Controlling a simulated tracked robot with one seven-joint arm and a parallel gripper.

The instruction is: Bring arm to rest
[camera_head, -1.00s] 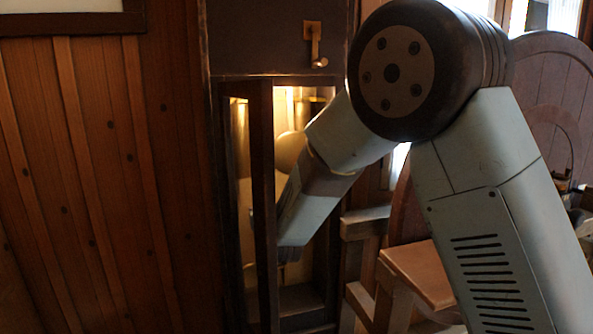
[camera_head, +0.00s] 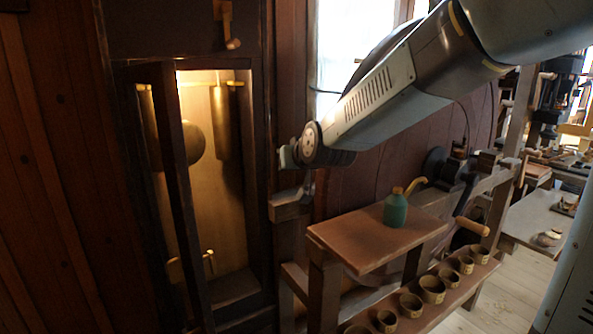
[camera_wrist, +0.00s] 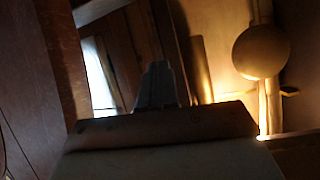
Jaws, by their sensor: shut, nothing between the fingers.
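My arm reaches in from the upper right in the head view, in front of the window. My gripper (camera_head: 287,157) is at its lower left end, just right of the lit clock case and above a wooden post of the bench. In the wrist view my gripper (camera_wrist: 157,84) shows as two dark fingers close together with nothing between them. It appears clear of the case, and its fingertips are small and dim in the head view.
The open lit case (camera_head: 228,225) holds a brass weight (camera_head: 221,125) and a round pendulum bob (camera_wrist: 261,52). A wooden bench (camera_head: 350,240) carries a green oil can (camera_head: 396,209). Several small cups (camera_head: 432,289) stand on a lower shelf. Pale floor lies at lower right.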

